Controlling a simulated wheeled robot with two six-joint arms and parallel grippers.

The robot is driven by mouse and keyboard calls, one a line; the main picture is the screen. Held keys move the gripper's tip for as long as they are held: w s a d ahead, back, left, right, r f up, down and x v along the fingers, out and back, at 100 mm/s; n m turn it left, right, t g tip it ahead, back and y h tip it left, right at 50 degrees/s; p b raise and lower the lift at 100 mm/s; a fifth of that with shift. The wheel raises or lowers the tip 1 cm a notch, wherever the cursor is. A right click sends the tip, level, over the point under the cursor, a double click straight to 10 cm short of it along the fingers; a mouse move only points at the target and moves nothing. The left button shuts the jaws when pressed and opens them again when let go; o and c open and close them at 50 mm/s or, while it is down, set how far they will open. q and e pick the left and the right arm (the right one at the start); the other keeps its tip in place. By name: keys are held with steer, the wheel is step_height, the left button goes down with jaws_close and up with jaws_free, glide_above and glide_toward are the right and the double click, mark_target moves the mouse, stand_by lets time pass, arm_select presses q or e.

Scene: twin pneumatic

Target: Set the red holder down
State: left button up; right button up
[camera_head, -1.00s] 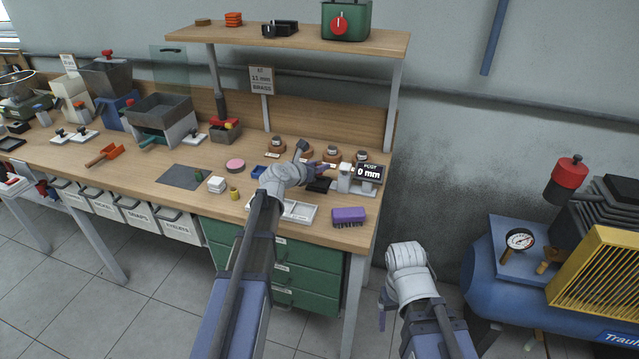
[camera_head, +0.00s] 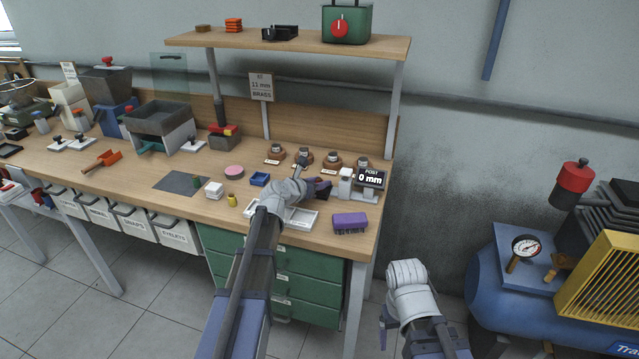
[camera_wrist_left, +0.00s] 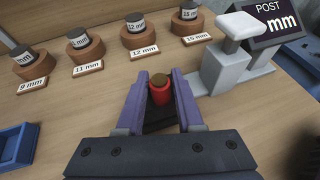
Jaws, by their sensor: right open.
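The red holder (camera_wrist_left: 160,94), a small red cylinder with a brownish top, stands upright between the fingers of my left gripper (camera_wrist_left: 160,88) in the left wrist view. The fingers appear to press on it from both sides. A black block or pad (camera_wrist_left: 158,120) shows right below it; I cannot tell whether the holder touches it. In the head view my left gripper (camera_head: 321,189) is low over the bench beside the measuring post, and the holder is hidden there. My right gripper (camera_head: 386,325) is empty, in front of the bench, and only partly visible.
Several round wooden stands with mm labels line the back. A purple brush (camera_head: 350,223), white tray (camera_head: 302,217) and blue box (camera_head: 260,179) are near.

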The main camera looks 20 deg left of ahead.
arm_select(q)
steer(key=o, duration=0.3)
steer(key=shift+r+p, duration=0.3)
steer(key=p+v, duration=0.4)
steer(key=v, duration=0.6)
steer(key=shift+s, duration=0.3)
steer(key=shift+s+a+r, duration=0.25)
steer(key=shift+s+a, duration=0.05)
steer(key=shift+s, duration=0.3)
